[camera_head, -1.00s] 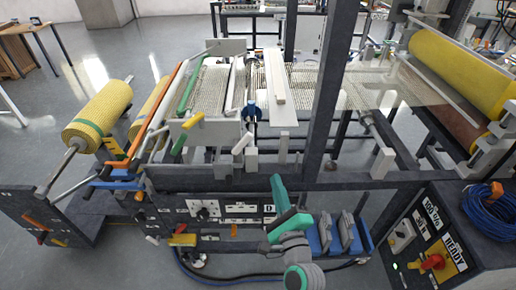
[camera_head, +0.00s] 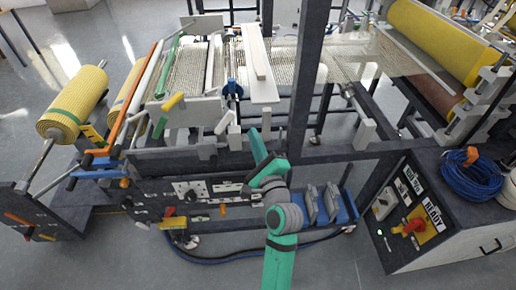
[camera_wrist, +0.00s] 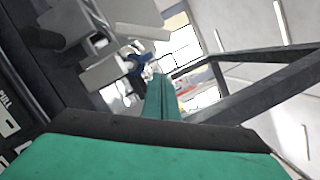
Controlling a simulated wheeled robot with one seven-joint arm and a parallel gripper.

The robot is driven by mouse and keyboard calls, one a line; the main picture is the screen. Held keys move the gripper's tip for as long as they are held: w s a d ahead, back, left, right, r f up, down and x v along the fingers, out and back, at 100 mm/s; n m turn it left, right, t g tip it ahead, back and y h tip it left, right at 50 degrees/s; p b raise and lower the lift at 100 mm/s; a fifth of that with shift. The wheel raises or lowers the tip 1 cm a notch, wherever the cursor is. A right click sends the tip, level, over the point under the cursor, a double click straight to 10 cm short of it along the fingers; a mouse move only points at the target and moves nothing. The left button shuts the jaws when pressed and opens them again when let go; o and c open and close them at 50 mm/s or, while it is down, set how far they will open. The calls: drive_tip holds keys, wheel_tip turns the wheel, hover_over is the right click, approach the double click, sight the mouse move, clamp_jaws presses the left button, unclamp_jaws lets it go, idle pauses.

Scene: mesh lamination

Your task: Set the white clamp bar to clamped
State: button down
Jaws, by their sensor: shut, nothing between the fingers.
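A slim white bar (camera_head: 217,62) runs across the mesh beside the green bar (camera_head: 167,68). A white block-shaped lever (camera_head: 224,122) stands at the front edge of the frame. I cannot tell for sure which white part is the clamp bar, nor its clamp state. My gripper (camera_head: 251,133) is just right of and below the white lever, seen from behind with its tips hard to make out. In the wrist view my gripper's teal fingers (camera_wrist: 160,82) are together and empty, pointing toward pale blocks (camera_wrist: 112,68) and a blue part.
A long white bar (camera_head: 254,50) lies on a white plate (camera_head: 264,92) to the right. A dark upright post (camera_head: 303,80) stands close to my gripper's right. A dark rail (camera_head: 350,152) crosses in front. The control box (camera_head: 425,215) is at the lower right.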

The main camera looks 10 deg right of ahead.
drive_tip(key=shift+w+a+r, duration=0.7)
drive_tip(key=shift+w+a, duration=0.05)
drive_tip(key=shift+a, duration=0.25)
drive_tip(key=shift+w+a+r, duration=0.65)
drive_tip(key=shift+w+a, duration=0.1)
drive_tip(key=shift+a, duration=0.2)
drive_tip(key=shift+a, duration=0.1)
